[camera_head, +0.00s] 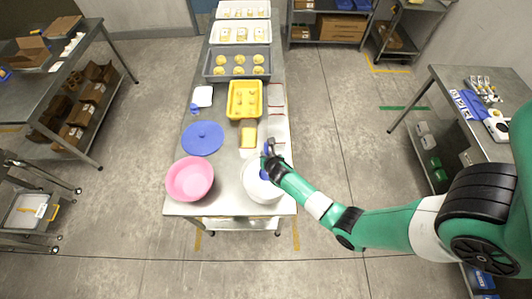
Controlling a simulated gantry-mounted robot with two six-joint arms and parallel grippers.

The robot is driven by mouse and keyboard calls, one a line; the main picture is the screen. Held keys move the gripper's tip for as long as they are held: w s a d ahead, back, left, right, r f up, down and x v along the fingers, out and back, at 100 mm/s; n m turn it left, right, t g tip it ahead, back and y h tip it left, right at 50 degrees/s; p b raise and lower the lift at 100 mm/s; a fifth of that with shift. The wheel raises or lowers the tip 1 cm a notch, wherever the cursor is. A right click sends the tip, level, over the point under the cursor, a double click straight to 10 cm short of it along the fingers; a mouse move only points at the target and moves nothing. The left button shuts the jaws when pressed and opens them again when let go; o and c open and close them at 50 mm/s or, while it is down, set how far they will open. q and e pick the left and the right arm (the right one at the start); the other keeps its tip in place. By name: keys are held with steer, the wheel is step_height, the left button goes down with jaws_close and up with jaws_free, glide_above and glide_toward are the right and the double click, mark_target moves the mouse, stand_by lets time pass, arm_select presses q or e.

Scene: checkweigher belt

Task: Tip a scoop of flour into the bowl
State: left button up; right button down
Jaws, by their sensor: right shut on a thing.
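My right gripper (271,160) is over the near right part of the steel table, at the back rim of a round white tub (261,190). It is shut on a blue scoop (264,174), which shows only in small parts beside the fingers, over the tub. The gripper hides much of the scoop, so I cannot tell whether it holds flour. A pink bowl (190,179) stands on the table to the left of the tub, apart from it. My left gripper is out of view.
A round blue lid (203,138) lies behind the pink bowl. A yellow tray (244,99) and a grey tray of round yellow pieces (238,63) are farther back. Some bare steel separates bowl and tub.

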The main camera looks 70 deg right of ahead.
step_height(320, 180, down, 14)
steer(key=b, duration=1.2)
steer(key=shift+r, duration=0.2)
steer(key=shift+r, duration=0.1)
step_height(320, 180, up, 12)
steer(key=p, duration=1.4)
steer(key=shift+r, duration=0.25)
steer(key=shift+f, duration=0.1)
